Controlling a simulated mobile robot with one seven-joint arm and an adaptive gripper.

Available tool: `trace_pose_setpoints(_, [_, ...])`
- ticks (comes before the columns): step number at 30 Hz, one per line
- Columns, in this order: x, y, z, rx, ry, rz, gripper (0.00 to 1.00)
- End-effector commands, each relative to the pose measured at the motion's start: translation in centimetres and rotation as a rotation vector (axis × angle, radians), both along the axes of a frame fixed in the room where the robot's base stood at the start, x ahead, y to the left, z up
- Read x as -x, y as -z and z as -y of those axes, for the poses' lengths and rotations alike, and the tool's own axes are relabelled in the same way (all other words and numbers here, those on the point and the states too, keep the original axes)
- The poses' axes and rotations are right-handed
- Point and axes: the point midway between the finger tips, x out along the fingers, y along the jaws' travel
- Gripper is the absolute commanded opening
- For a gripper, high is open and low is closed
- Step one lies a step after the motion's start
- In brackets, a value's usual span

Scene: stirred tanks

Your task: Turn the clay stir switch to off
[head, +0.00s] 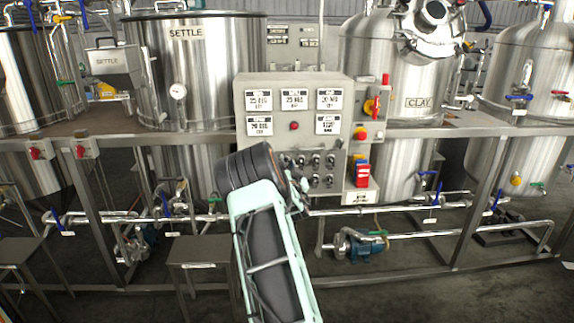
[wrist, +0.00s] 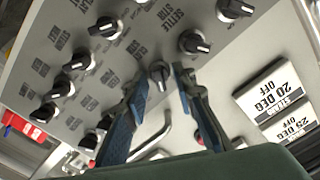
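The grey control panel (head: 345,100) stands in the middle of the head view, with rows of black selector knobs on its lower part. In the wrist view the panel (wrist: 160,22) appears tilted and upside down. My gripper (wrist: 161,79) is open, and its two blue-grey fingertips stand apart on either side of a black knob (wrist: 158,72). I cannot tell whether they touch it. One nearby label reads SETTLE STIR (wrist: 178,20); I cannot read a clay stir label, so I cannot tell which knob is the clay one. In the head view my arm hides part of the knobs.
Other knobs crowd around the fingers, including one just above (wrist: 193,42) and one at upper left (wrist: 105,27). Display plates (wrist: 283,95) lie at right. The CLAY tank (head: 400,80) stands behind.

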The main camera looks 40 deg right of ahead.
Motion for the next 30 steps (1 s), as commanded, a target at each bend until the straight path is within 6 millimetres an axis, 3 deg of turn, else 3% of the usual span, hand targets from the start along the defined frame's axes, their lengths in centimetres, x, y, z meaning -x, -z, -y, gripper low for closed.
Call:
trace_pose_setpoints(5, [0.01,0.0,0.0,0.0,0.0,0.0,0.24])
trace_pose_setpoints(12, [0.02,0.0,-0.02,0.0,0.0,0.0,0.0])
trace_pose_setpoints(23, [0.0,0.21,-0.05,0.034,-0.001,-0.02,0.0])
trace_pose_setpoints(30, [-0.02,0.55,-0.09,0.151,-0.001,-0.09,0.0])
